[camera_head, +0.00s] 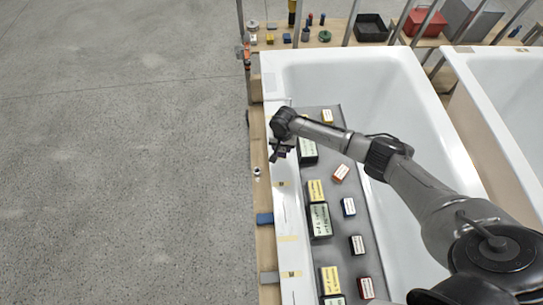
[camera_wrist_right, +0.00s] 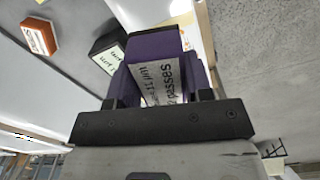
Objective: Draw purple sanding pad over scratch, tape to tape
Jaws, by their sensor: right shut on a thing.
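My right gripper (camera_head: 278,154) hangs over the near left rim of the white bathtub (camera_head: 277,85). In the right wrist view, the gripper (camera_wrist_right: 160,100) is shut on a purple sanding pad (camera_wrist_right: 155,46) with a printed white label. In the head view the pad is too dark and small to make out clearly. A faint thin line, possibly a scratch (camera_head: 285,212), runs along the rim between tapes. My left gripper is out of view.
A grey board (camera_head: 335,195) in the tub carries several labelled blocks. A blue clamp (camera_head: 265,219) and a grey clamp (camera_head: 269,278) sit on the wooden frame at the left. A second tub (camera_head: 500,90) stands at the right. The concrete floor at left is clear.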

